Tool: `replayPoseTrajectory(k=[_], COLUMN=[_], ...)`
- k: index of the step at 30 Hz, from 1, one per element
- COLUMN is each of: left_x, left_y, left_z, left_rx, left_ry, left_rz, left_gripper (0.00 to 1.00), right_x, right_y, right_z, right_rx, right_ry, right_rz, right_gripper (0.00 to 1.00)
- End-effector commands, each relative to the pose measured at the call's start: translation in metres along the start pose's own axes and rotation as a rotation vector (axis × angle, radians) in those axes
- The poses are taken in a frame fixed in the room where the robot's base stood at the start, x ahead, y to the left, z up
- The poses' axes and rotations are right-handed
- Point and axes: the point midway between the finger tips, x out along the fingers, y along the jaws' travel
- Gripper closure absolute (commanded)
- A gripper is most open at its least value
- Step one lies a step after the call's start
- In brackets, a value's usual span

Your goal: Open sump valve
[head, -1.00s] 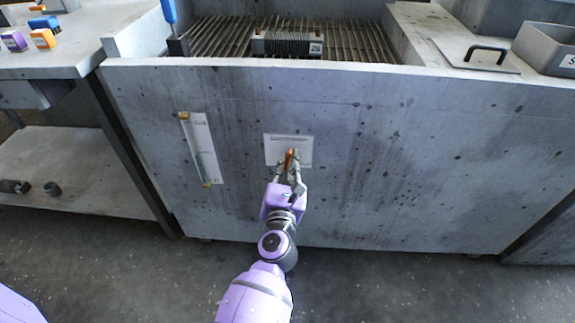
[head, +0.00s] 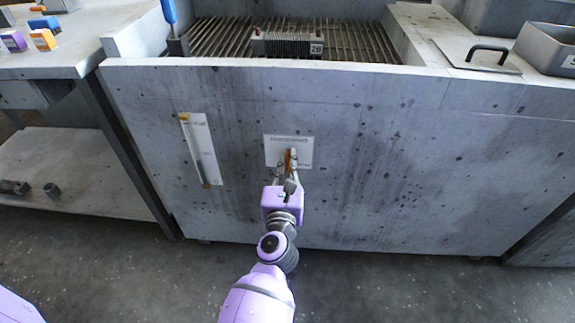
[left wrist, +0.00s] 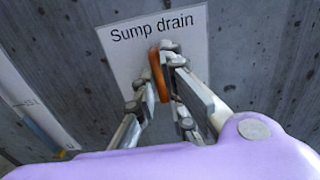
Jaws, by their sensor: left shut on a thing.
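The sump valve's orange handle (head: 289,158) stands out in front of a white "Sump drain" label on the front panel of the grey housing. In the left wrist view the orange handle (left wrist: 159,75) lies between my fingers, long side roughly upright and slightly tilted. The label (left wrist: 128,50) is behind it. My left gripper (head: 288,166) is shut on the handle; its fingers hide part of it. The left gripper also shows in the left wrist view (left wrist: 160,88). The valve body behind the handle is hidden. My right gripper is not in view.
A sight gauge strip (head: 201,148) is mounted on the panel left of the label. Above the panel is a grate (head: 215,35) with a finned block (head: 287,44) on it. A bench (head: 60,60) stands at the left. The panel right of the label is clear.

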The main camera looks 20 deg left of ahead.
Motion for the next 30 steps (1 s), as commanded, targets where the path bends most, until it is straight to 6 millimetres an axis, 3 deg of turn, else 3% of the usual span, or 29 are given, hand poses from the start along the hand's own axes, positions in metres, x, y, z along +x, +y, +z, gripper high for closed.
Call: replayPoseTrajectory(k=[1, 5, 17, 30], left_x=[0.0, 0.0, -0.007, -0.093], left_y=[0.0, 0.0, 0.0, 0.001], left_z=[-0.001, -0.001, -0.001, -0.002], left_rx=[-0.004, -0.002, 0.001, 0.003], left_ry=[0.002, 0.001, 0.002, 0.004], left_rz=[0.0, 0.0, 0.0, 0.0], left_gripper=[0.87, 0.71, 0.71, 0.71], right_x=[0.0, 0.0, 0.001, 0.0], right_y=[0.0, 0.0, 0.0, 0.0], right_z=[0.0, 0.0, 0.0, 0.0], right_rx=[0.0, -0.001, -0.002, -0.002], right_ry=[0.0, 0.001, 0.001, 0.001], right_rz=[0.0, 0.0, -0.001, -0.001], right_gripper=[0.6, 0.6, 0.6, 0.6])
